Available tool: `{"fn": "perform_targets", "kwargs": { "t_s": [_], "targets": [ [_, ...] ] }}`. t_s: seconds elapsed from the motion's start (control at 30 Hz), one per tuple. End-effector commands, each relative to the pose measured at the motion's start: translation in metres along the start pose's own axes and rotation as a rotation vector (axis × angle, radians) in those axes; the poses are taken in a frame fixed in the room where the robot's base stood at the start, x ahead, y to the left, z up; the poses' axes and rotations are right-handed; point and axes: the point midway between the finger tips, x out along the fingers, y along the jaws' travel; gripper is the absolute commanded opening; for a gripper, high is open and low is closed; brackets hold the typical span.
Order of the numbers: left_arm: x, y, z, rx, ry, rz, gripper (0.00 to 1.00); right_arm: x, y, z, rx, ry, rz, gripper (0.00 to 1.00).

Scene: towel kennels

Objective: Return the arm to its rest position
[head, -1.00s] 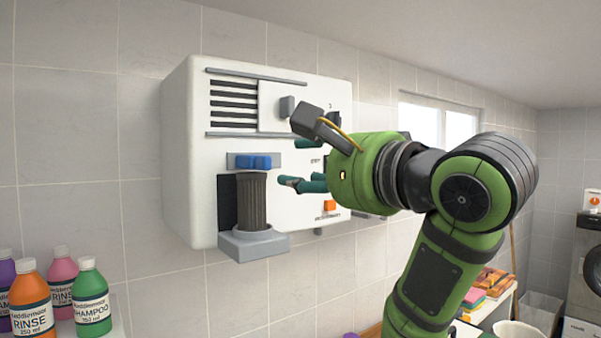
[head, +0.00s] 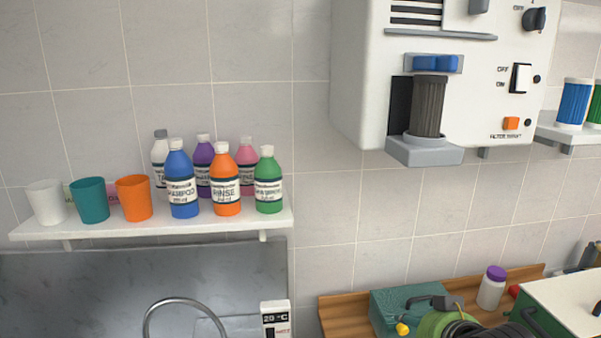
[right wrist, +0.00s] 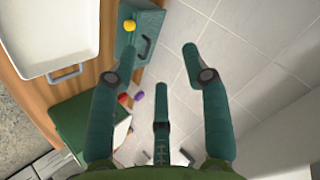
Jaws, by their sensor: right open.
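My right gripper (right wrist: 160,62) shows in the right wrist view with its teal fingers spread apart and nothing between them. In the head view only a green and black part of my right arm shows at the bottom right, below the wall unit; the fingers cannot be made out there. The white wall unit (head: 365,95) has a dark ribbed filter (head: 428,107) upright in its grey holder, under a blue latch (head: 436,63). My arm is clear of the unit. My left gripper is not in view.
A teal box (head: 388,305) and a white jar (head: 492,288) with a purple lid stand on the wooden counter (head: 333,312). A shelf (head: 275,219) at left holds cups and several bottles. Blue (head: 574,103) and green filters stand at right. A white tray (right wrist: 88,45) lies near the gripper.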

Motion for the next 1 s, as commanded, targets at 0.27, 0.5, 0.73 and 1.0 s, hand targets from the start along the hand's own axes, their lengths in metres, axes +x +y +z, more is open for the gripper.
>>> {"fn": "perform_targets", "kwargs": {
  "t_s": [0.27,0.5,0.73,1.0],
  "targets": [
    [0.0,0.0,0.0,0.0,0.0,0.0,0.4,0.014,0.098,0.154,-0.368,-0.26,0.143,0.48],
    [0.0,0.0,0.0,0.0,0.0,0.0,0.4,-0.006,0.144,0.228,-0.565,-0.411,0.178,0.48],
    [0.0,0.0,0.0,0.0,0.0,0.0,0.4,-0.032,0.175,0.278,-0.704,-0.531,0.186,0.48],
    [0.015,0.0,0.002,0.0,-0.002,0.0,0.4,0.019,0.208,0.322,-0.726,-0.572,0.192,0.48]
  ]
}}
